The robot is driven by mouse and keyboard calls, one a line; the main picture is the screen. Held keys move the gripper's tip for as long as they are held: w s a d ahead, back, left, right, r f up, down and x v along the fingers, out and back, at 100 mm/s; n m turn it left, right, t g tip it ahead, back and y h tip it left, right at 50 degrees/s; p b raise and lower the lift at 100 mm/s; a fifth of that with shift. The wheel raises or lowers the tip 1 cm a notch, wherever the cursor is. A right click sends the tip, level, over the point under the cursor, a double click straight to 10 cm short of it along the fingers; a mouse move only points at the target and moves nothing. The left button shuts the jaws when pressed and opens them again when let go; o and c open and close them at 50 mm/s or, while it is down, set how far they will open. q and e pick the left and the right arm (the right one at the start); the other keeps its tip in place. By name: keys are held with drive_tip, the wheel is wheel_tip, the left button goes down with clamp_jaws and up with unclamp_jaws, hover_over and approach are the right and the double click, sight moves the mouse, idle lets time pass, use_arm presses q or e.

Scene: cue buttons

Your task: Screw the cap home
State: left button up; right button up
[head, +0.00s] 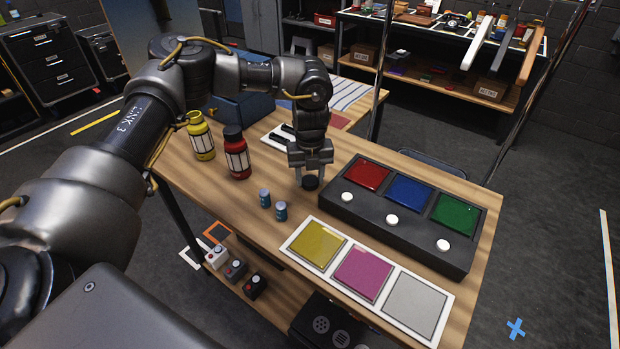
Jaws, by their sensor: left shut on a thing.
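My left gripper (311,172) points down over the table, left of the button box. It is shut on a small dark round cap (311,183), which shows between its fingertips close above or at the tabletop; I cannot tell which. A yellow bottle (203,143) with a pale label stands upright at the table's left, with no dark cap visible on it. A red bottle (237,160) with a black top stands upright to its right, apart from the gripper. My right gripper is out of view.
Two small blue cans (281,211) stand on the wooden table (225,195). A black box (398,238) carries red, blue and green panels with white buttons. A white board (310,271) with yellow, magenta and grey squares lies in front. A blue bin (240,108) stands behind the bottles.

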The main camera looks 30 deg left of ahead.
use_arm(q)
drive_tip(key=shift+r, duration=0.3)
wheel_tip(320, 180, up, 2)
drive_tip(key=shift+r+b, duration=0.1)
drive_tip(key=shift+b, duration=0.6)
drive_tip(key=s+r+b, duration=0.1)
drive_tip(key=s+r, duration=0.9)
drive_tip(key=s, duration=0.4)
drive_tip(key=shift+a+b, duration=0.2)
drive_tip(key=shift+b, duration=0.15)
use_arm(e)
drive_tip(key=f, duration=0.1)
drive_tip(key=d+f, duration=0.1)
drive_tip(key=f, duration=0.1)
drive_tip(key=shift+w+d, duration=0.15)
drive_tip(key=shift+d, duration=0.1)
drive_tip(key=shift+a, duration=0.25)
